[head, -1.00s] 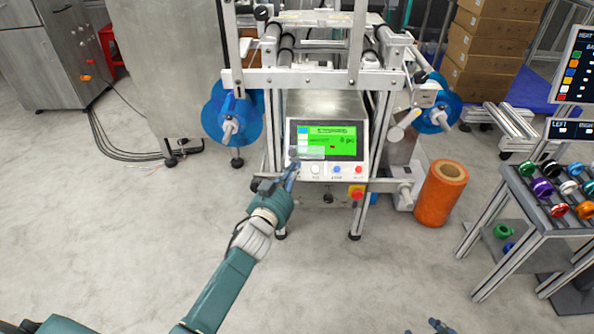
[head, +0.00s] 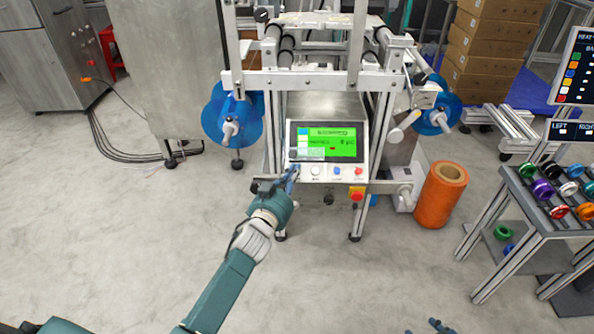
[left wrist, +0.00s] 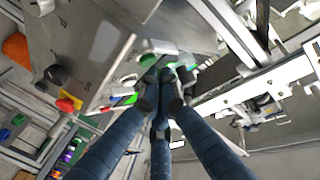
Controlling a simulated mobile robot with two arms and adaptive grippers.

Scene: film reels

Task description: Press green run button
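The machine's control panel (head: 327,151) has a lit green screen (head: 332,142) and a row of buttons below it. A white button (head: 315,171), a blue one (head: 337,171) and a red one (head: 359,171) show. My left gripper (head: 293,171) is at the left end of this row and hides what is behind it. In the left wrist view its fingertips (left wrist: 164,78) are together and hold nothing. A green button (left wrist: 147,60) shows just beside them; contact cannot be told. My right gripper (head: 430,327) shows only by its fingertips at the bottom edge.
A red emergency stop (head: 357,193) on a yellow base sits below the panel's right end. Blue reels (head: 231,117) flank the machine. An orange roll (head: 441,194) stands on the floor to the right, before a rack of coloured spools (head: 556,190). The floor in front is clear.

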